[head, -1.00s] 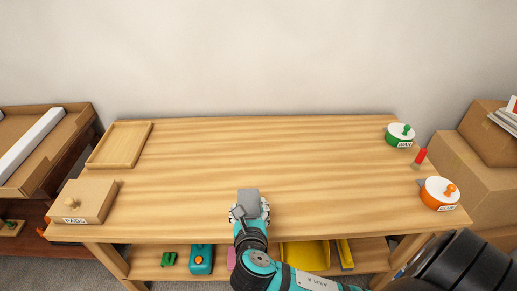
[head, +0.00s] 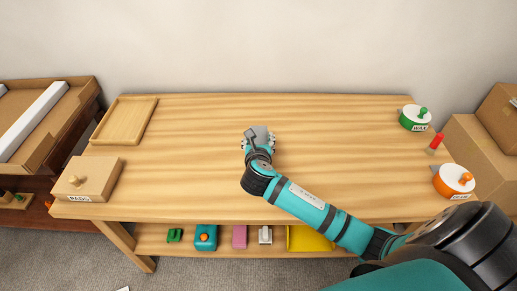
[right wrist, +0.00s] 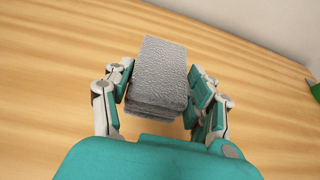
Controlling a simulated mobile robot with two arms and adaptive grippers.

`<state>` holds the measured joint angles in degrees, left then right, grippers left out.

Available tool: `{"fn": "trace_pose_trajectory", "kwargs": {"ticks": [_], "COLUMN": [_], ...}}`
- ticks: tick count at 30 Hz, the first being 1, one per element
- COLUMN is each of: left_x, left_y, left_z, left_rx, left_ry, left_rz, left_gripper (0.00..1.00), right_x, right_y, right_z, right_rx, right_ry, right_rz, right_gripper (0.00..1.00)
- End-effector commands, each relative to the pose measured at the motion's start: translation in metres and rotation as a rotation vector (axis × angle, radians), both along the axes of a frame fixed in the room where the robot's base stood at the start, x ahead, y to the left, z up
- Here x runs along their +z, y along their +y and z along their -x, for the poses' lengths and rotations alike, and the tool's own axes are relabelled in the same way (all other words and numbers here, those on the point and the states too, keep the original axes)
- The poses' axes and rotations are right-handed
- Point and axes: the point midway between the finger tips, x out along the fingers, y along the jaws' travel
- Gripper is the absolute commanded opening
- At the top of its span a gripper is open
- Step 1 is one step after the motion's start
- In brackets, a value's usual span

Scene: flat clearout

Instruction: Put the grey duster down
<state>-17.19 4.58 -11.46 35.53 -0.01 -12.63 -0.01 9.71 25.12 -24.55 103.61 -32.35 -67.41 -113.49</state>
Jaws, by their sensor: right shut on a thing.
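The grey duster (right wrist: 160,75) is a textured grey block held between the fingers of my right gripper (right wrist: 160,95) in the right wrist view. In the head view the duster (head: 258,131) shows at the end of my right gripper (head: 259,140), over the middle of the wooden table (head: 330,150). My right gripper is shut on it. I cannot tell whether the duster touches the tabletop. My left gripper is not in view.
A wooden tray (head: 124,120) and a PADS box (head: 90,179) stand at the table's left. The middle is otherwise clear. A lower shelf (head: 155,240) holds several things.

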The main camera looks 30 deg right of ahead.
Motion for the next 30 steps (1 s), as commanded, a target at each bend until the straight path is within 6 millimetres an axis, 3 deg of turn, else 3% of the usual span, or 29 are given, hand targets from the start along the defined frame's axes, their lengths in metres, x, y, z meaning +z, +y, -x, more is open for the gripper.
{"fn": "trace_pose_trajectory", "kwargs": {"ticks": [4, 11, 22, 23, 27, 30], "left_x": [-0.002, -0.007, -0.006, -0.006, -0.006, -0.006], "left_y": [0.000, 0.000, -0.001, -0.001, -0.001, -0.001], "left_z": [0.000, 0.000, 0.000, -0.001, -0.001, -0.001], "left_rx": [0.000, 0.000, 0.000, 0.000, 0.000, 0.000], "left_ry": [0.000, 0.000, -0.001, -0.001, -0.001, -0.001], "left_rz": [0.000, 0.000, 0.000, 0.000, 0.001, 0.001], "left_gripper": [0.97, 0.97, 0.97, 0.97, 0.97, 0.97], "right_x": [-0.007, -0.036, -0.039, -0.039, -0.039, -0.039], "right_y": [-0.002, -0.002, -0.002, -0.002, -0.002, -0.002], "right_z": [-0.003, -0.002, -0.002, -0.002, -0.002, -0.002], "right_rx": [-0.001, -0.002, 0.000, 0.000, 0.000, 0.000], "right_ry": [0.003, 0.004, 0.001, 0.001, 0.001, 0.001], "right_rz": [-0.001, -0.001, 0.000, 0.000, -0.001, -0.001], "right_gripper": [0.24, 0.24, 0.24, 0.60, 0.78, 0.80]}}
